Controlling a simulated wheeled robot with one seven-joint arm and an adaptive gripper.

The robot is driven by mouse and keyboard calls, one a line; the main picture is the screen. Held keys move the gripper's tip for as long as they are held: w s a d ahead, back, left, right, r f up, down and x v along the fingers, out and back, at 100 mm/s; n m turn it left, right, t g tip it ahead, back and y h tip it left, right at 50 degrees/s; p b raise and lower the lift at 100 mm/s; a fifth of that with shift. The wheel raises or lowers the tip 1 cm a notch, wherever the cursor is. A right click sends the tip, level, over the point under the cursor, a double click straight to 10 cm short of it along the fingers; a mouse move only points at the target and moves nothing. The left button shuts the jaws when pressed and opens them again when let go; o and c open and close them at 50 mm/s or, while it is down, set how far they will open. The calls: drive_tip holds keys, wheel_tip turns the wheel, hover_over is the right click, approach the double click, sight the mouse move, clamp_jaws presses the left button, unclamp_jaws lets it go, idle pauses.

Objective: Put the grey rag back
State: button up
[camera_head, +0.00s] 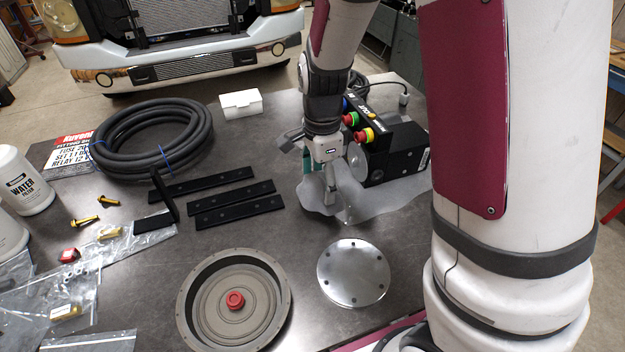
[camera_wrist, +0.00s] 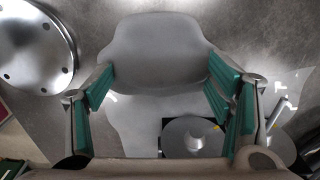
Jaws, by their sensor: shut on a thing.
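The grey rag (camera_head: 385,197) lies spread on the dark table below my gripper, against the black machine. My gripper (camera_head: 328,192) points down at the rag's left part and is shut on it. In the wrist view, the rag (camera_wrist: 155,50) bulges up between the two green-padded fingers of my gripper (camera_wrist: 165,95), and more of it spreads flat beneath. The rag's far edge is partly hidden by the arm and the machine.
The black machine (camera_head: 398,152) with coloured buttons stands just right of my gripper. A shiny metal disc (camera_head: 353,272) and a round grey pan (camera_head: 190,305) lie in front. Black bars (camera_head: 235,205), a coiled hose (camera_head: 195,150) and a white box (camera_head: 240,104) are to the left.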

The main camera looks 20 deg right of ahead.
sight(315, 184)
drive_tip(key=shift+w+a+f, duration=0.15)
drive_tip(key=shift+w, duration=1.05)
drive_tip(key=shift+f, duration=1.7)
drive_tip(key=shift+f, duration=0.15)
drive_tip(key=o, duration=1.2)
